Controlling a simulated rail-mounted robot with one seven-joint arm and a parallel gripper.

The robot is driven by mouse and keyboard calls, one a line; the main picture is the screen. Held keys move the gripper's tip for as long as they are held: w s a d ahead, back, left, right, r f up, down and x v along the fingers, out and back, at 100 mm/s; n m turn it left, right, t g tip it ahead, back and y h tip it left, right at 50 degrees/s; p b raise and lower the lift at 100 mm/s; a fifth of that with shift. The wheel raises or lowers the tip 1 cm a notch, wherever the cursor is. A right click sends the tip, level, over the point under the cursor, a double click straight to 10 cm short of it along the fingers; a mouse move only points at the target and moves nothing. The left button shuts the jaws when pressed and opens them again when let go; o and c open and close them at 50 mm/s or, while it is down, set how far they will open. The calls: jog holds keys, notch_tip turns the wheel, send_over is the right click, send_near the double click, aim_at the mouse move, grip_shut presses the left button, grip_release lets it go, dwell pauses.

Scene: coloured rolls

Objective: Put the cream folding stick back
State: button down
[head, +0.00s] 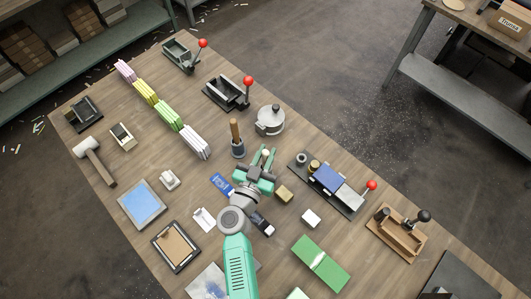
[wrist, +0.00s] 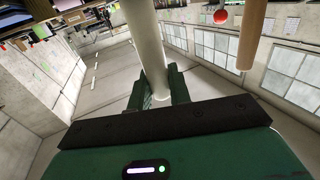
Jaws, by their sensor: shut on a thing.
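The cream folding stick (wrist: 148,45) stands out lengthwise between my fingers in the wrist view. My gripper (wrist: 155,88) is shut on it near its lower end. In the head view my gripper (head: 264,158) is over the middle of the table, and only a small pale end of the stick (head: 265,153) shows between the fingers. Just left of the gripper, a dark holder (head: 238,150) has a brown wooden stick (head: 235,131) standing upright in it. The brown stick also shows at the upper right of the wrist view (wrist: 254,35). The holder's inside is hidden.
Pink, yellow, green and white rolls (head: 168,115) lie in a row at the left.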

jog(key=shift+f, duration=0.15)
jog(key=c, duration=1.2)
grip_release()
jog(key=p+v, duration=0.2)
jog(key=v, duration=0.6)
jog(key=shift+w, duration=0.1)
